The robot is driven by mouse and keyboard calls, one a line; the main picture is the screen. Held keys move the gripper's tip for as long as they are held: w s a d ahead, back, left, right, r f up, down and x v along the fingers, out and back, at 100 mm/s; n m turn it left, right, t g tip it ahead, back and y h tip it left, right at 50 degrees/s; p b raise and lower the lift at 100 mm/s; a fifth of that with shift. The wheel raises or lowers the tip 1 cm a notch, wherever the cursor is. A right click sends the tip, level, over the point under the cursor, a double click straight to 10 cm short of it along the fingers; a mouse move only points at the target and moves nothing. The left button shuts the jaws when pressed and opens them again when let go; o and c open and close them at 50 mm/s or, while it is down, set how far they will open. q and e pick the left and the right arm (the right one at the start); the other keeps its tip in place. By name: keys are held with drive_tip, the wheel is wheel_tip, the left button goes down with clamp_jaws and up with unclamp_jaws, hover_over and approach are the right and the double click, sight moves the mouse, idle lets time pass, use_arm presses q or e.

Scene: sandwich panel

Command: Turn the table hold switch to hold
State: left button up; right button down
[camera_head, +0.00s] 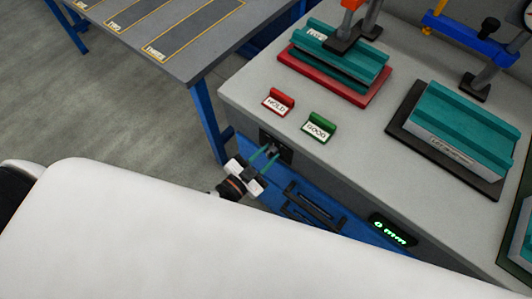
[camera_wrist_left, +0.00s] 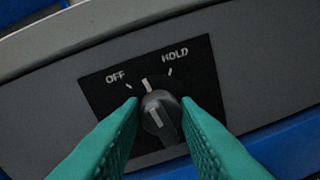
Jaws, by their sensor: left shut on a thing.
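The table hold switch is a dark round knob (camera_wrist_left: 161,113) with white marks, on a black plate (camera_wrist_left: 203,75) labelled OFF at left and HOLD at right. Its upper white mark stands between the OFF and HOLD ticks. In the head view the switch plate (camera_head: 286,153) is on the front face of the grey bench, below the green GOOD sign. My left gripper (camera_head: 264,160) reaches it from the front. Its green fingers (camera_wrist_left: 158,112) are shut on the knob, one on each side, in the left wrist view. My right gripper is not in view.
A red HOLD sign (camera_head: 278,102) and a green GOOD sign (camera_head: 319,128) stand on the bench top (camera_head: 250,88). Dark handles (camera_head: 313,207) and a green-lit display (camera_head: 392,230) are on the bench front. Another table (camera_head: 190,63) stands at upper left.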

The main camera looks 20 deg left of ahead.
use_arm(q)
drive_tip(key=m, duration=0.4)
drive_tip(key=shift+d, duration=0.1)
drive_tip(key=shift+s+m+y, duration=0.1)
drive_tip(key=shift+m+y, duration=0.2)
drive_tip(key=shift+m, duration=1.8)
drive_tip(key=o, duration=1)
drive_tip(key=b+v, duration=0.2)
drive_tip(key=v, duration=1)
